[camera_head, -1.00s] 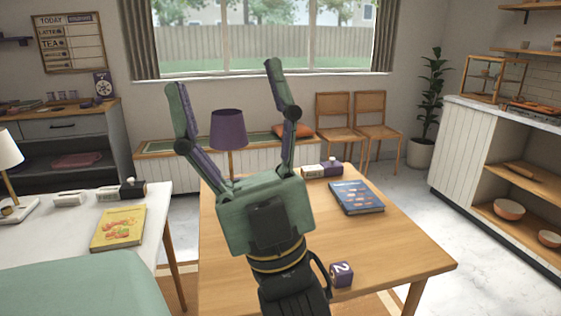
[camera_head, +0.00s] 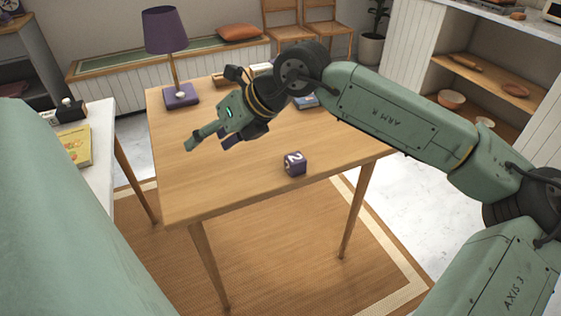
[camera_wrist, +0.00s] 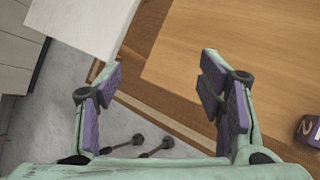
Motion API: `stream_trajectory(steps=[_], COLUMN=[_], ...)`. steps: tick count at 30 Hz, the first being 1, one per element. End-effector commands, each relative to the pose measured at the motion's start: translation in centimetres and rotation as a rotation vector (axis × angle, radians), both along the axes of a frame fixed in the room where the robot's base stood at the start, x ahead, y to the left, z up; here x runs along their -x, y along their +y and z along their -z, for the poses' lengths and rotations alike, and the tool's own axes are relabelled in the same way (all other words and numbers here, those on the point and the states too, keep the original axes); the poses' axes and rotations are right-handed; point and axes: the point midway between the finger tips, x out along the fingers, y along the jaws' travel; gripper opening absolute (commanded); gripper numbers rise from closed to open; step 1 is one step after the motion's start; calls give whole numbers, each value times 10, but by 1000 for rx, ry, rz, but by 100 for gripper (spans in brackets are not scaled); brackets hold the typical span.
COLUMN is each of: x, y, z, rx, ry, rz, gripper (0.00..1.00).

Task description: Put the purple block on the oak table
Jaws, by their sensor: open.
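The purple block (camera_head: 294,163), marked with a white 2, sits on the oak table (camera_head: 205,185) near its front edge. My gripper (camera_head: 208,144) is open and empty, above the left part of the table, to the left of the block and apart from it. In the wrist view my gripper (camera_wrist: 160,75) has its fingers wide apart with nothing between them. The block (camera_wrist: 309,130) shows there at the right edge, partly cut off, outside the fingers.
A purple lamp (camera_head: 165,32) stands at the table's back left corner. A white table (camera_head: 95,165) with a yellow book (camera_head: 74,147) is at the left. The oak table's front left is clear.

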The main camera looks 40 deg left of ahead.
Motion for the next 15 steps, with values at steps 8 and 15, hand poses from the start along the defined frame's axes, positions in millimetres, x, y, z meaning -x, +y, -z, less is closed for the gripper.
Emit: stream_trajectory(steps=[8,15], x=[-165,-185], y=[-83,-87], z=[52,75], rx=[325,363], ry=[-323,-353], rz=[347,381], gripper=[62,62])
